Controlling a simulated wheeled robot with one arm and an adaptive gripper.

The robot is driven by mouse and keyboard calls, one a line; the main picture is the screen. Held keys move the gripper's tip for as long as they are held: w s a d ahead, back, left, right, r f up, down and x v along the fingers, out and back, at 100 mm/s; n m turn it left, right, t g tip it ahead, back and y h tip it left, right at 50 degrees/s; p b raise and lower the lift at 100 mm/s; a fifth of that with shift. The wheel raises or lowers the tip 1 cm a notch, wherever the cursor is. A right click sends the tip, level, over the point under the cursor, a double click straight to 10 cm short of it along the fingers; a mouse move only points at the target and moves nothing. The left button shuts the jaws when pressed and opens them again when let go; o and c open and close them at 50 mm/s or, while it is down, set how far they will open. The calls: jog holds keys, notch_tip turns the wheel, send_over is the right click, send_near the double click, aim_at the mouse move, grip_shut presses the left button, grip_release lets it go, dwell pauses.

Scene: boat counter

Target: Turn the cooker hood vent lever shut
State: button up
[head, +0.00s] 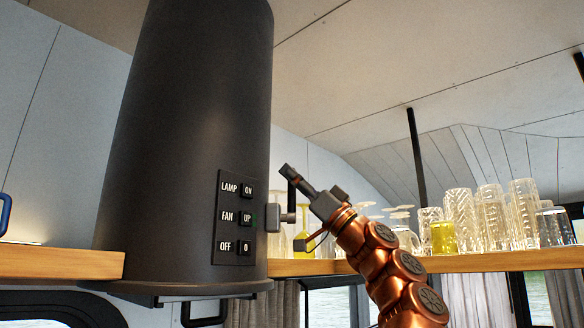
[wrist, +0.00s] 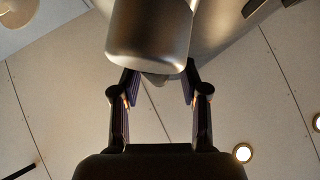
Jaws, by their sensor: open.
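The dark, tapered cooker hood (head: 195,130) stands at left-centre in the head view. In the wrist view a rounded metallic block (wrist: 150,32), apparently the lever's end, lies at the tips of my gripper (wrist: 158,78). I cannot tell whether the fingers touch it.
A panel (head: 236,218) with lamp, fan and off buttons is on the hood's face, left of the lever. A wooden shelf (head: 480,262) with several glasses (head: 460,212) runs behind my arm. A dark post (head: 417,150) stands further back.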

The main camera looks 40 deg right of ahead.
jog(key=shift+w+a+r, duration=0.15)
jog(key=shift+w+r, duration=0.1)
jog(key=shift+r, duration=0.1)
grip_shut()
dwell(0.6)
